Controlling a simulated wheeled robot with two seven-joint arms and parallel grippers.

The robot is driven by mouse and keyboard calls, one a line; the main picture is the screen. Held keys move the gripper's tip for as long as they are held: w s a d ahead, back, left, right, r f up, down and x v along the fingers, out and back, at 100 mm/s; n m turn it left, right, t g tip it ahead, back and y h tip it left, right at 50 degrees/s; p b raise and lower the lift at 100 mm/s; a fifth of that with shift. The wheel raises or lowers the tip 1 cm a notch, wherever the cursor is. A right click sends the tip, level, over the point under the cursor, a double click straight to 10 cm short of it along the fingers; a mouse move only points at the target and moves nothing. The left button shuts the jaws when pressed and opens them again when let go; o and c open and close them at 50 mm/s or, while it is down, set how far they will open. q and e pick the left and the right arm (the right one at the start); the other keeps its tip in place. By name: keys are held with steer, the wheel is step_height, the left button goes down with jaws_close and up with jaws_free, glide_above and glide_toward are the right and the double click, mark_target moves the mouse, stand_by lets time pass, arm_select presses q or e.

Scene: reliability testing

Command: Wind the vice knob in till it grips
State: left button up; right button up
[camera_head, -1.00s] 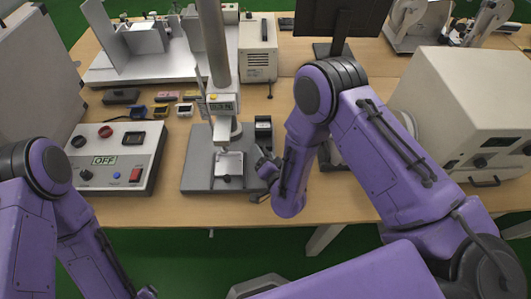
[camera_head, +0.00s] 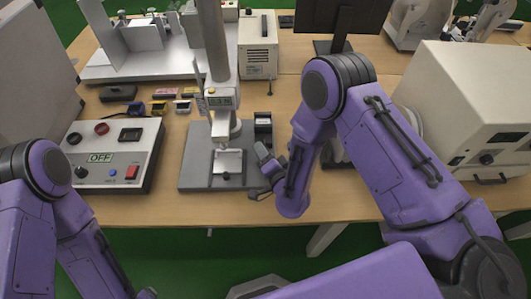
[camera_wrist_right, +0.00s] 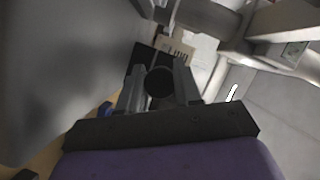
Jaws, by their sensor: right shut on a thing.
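The vice (camera_head: 228,163) is a small silver block on the grey base plate of the test stand (camera_head: 200,165), under its upright column. A small dark spot shows on its front. My right gripper (camera_head: 262,160) is at the right of the vice, low over the plate's right edge. In the right wrist view, a round black knob (camera_wrist_right: 160,82) sits between the two fingers of my right gripper (camera_wrist_right: 161,88), which are shut on it. The vice's jaws are too small to make out.
A black block (camera_head: 263,127) is behind my right gripper. A large beige machine (camera_head: 465,105) is at the right, beyond my right arm. Bare table lies in front of the stand.

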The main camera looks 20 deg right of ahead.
steer(key=o, duration=1)
steer(key=shift+o, duration=0.2)
steer(key=b+v, duration=0.3)
steer(key=v, duration=0.7)
steer(key=shift+f, duration=0.1)
steer(key=shift+s, duration=0.3)
